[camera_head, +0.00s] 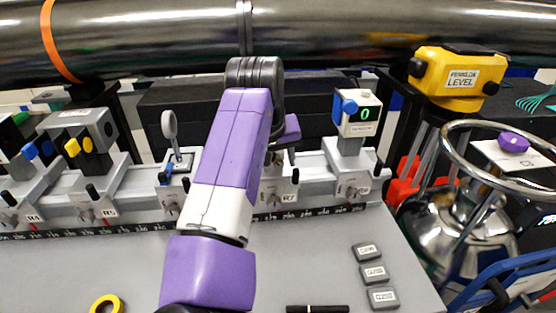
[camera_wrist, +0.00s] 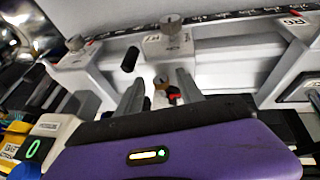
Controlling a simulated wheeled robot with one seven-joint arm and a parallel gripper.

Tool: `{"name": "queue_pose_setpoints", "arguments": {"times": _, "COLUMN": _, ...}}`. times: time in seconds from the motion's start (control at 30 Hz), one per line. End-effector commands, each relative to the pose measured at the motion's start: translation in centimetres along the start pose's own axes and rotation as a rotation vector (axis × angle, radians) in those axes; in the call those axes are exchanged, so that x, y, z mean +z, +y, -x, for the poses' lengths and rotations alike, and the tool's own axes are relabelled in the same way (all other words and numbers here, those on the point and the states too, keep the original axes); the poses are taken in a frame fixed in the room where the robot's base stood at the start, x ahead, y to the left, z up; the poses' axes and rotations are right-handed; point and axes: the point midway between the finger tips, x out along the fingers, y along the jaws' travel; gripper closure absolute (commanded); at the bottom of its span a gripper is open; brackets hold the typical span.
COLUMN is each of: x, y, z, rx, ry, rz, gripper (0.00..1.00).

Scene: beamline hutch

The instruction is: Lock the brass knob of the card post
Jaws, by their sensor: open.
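In the wrist view my gripper (camera_wrist: 160,77) is open, its two grey fingers spread and pointing at the rail carrier labelled R7 (camera_wrist: 168,42). A small brass-coloured piece (camera_wrist: 161,86) shows between the fingers, with a red and black part beside it. It may be the brass knob of the card post, but it is too small to be sure. I cannot tell whether a finger touches it. In the head view the R7 carrier (camera_head: 287,186) shows right of my purple arm, which hides most of its post. The fingers are not clear there.
A blue-knobbed display unit reading 0 (camera_head: 362,114) stands on the carrier to the right. A lens-like post (camera_head: 169,124) stands left of my arm. A large pipe (camera_head: 330,45) crosses above. Small labelled blocks (camera_head: 374,274) and a black marker (camera_head: 317,309) lie on the bench.

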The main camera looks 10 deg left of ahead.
Motion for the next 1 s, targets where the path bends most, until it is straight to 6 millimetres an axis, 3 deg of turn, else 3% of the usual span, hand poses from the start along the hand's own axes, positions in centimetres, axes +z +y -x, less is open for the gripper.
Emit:
{"name": "queue_pose_setpoints", "arguments": {"times": 0.23, "x": 0.01, "y": 0.01, "z": -0.11, "rx": 0.0, "ry": 0.0, "rz": -0.001, "gripper": 0.56}}
{"name": "queue_pose_setpoints", "arguments": {"times": 0.47, "x": 0.01, "y": 0.01, "z": -0.08, "rx": 0.0, "ry": 0.0, "rz": -0.001, "gripper": 1.0}}
{"name": "queue_pose_setpoints", "arguments": {"times": 1.0, "x": -0.09, "y": 0.59, "z": 0.26, "rx": -0.119, "ry": -0.003, "rz": -0.053, "gripper": 1.0}}
